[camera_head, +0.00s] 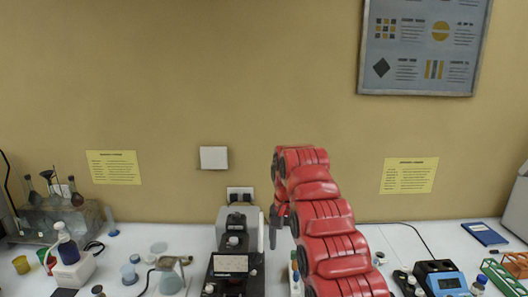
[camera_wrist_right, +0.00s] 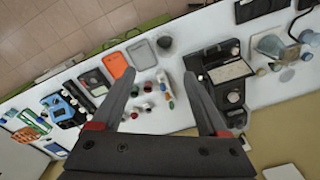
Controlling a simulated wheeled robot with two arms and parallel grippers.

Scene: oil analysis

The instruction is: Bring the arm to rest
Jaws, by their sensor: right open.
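My right arm (camera_head: 325,220) shows as a red segmented arm that rises from the lower right of the head view and bends over at its top. My right gripper (camera_head: 276,228) hangs at the arm's far end, beside the microscope-like device (camera_head: 232,262), and is partly hidden by the arm. In the right wrist view the gripper's two dark fingers (camera_wrist_right: 160,78) stand wide apart with nothing between them; it is open and empty above the bench. My left gripper is in neither view.
The white bench (camera_head: 120,250) runs along a yellow wall. Glassware in a rack (camera_head: 55,215) stands at the left. A blue meter (camera_head: 445,280) and a tube rack (camera_head: 505,275) stand at the right.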

